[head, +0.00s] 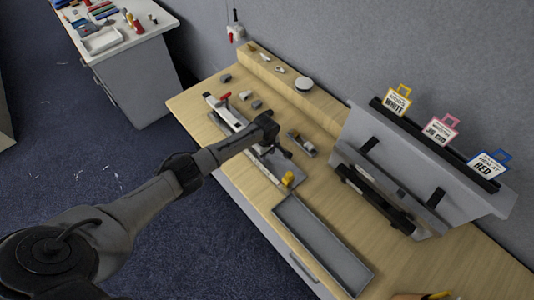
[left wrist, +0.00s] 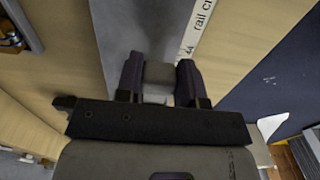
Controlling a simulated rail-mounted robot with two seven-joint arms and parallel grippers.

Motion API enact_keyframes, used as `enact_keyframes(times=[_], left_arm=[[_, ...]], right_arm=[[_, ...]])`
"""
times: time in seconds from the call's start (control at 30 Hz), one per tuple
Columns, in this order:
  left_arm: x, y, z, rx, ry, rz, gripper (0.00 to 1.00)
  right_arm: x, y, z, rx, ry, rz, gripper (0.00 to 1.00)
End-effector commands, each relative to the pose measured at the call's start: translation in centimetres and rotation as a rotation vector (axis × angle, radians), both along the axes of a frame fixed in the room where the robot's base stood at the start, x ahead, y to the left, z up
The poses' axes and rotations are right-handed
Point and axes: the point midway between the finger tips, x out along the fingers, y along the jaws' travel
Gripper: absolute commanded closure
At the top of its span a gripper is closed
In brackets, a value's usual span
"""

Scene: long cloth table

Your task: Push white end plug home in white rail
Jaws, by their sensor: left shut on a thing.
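My left gripper (head: 274,138) is over the long fixture on the bench. In the left wrist view its two dark fingers (left wrist: 160,80) are shut on a small pale grey block (left wrist: 160,72), which I take to be the end plug. A small white patch shows just below the block. A pale rail-like part (head: 220,108) lies along the fixture in the head view, beside a red-handled clamp (head: 225,97). My arm and gripper hide part of the fixture. I cannot tell whether the plug touches the rail. My right gripper is not in view.
A grey tray (head: 282,207) lies at the front of the bench. A yellow part (head: 288,179) sits at the fixture's near end. A grey rack (head: 360,117) with label cards stands on the right. Small grey parts (head: 257,104) lie behind the fixture. A white side table (head: 135,50) stands left.

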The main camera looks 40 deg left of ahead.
Motion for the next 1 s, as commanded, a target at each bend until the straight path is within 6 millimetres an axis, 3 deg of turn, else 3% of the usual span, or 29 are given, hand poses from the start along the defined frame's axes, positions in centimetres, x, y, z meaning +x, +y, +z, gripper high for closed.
enact_keyframes(times=[0.9, 0.93, 1.0], left_arm=[[0.3, 2.2, 0.0, 0.001, 0.0, 0.001, 0.87], [0.3, 2.2, 0.0, 0.001, 0.0, 0.001, 0.64], [0.3, 2.2, 0.0, 0.001, 0.0, 0.001, 0.57]], right_arm=[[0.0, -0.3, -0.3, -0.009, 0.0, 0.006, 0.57], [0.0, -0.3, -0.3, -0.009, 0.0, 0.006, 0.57], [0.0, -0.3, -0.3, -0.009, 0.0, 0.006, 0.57]])
